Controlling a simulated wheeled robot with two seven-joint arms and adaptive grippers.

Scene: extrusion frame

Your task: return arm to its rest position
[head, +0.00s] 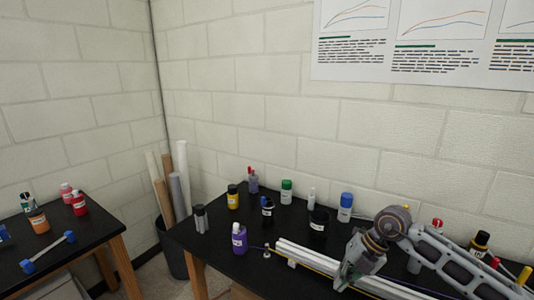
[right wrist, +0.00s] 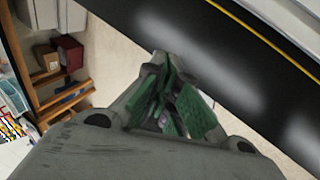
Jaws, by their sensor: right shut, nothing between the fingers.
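My right arm comes in from the right in the head view, and its gripper (head: 346,276) points down at the front edge of the black table (head: 205,258). In the right wrist view the gripper (right wrist: 175,95) shows its green finger pads close together, with nothing held between them. The gripper is beside the light extrusion bars (head: 310,262) lying along the table's front. My left gripper is not in view.
Several bottles, among them a purple one (head: 239,238) and a blue-capped one (head: 345,207), stand on the table. A second table (head: 80,240) is at the left. A bin with rolls (head: 172,235) stands between them. The right wrist view shows wooden shelving (right wrist: 65,95) below.

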